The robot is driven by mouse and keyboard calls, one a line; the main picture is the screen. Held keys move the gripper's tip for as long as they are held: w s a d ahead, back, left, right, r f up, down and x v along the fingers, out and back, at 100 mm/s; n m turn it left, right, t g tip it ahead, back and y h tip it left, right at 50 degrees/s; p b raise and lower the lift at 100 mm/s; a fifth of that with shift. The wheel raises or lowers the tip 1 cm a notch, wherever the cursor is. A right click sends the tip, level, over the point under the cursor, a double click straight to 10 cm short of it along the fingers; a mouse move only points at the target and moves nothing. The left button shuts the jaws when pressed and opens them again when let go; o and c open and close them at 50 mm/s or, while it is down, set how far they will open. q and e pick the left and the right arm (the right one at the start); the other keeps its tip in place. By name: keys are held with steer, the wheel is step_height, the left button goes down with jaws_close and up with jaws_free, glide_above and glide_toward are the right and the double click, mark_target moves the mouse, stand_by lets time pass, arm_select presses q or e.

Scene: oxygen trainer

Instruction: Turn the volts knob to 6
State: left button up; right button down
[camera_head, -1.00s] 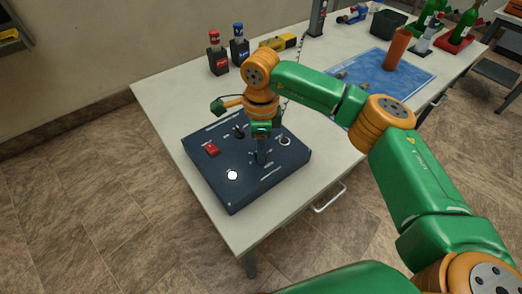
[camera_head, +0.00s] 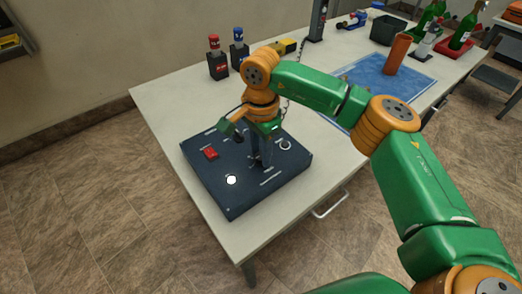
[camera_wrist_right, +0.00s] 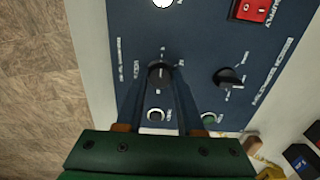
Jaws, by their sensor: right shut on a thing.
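The dark blue power supply box (camera_head: 205,185) lies on the near end of the table with its panel facing up. My right gripper (camera_head: 260,163) points down onto the panel. In the right wrist view its two fingers are closed around the black volts knob (camera_wrist_right: 160,74), beside the "VOLTS" lettering. The knob is partly covered by the fingertips, and I cannot read its setting or the scale numbers. In the head view the gripper hides the knob. My left gripper is not in view.
The panel also bears a red switch (camera_head: 211,153), a white round lamp (camera_head: 231,180), a second black knob (camera_wrist_right: 228,78) and ring-shaped terminals (camera_wrist_right: 155,115). A blue mat (camera_head: 425,84) lies further right.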

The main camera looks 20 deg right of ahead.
mark_target(260, 155)
stand_by(0.5)
steer(key=c, duration=0.5)
jaws_free()
steer(key=shift+r, duration=0.1)
step_height(260, 155, up, 7)
steer(key=shift+a, duration=0.1)
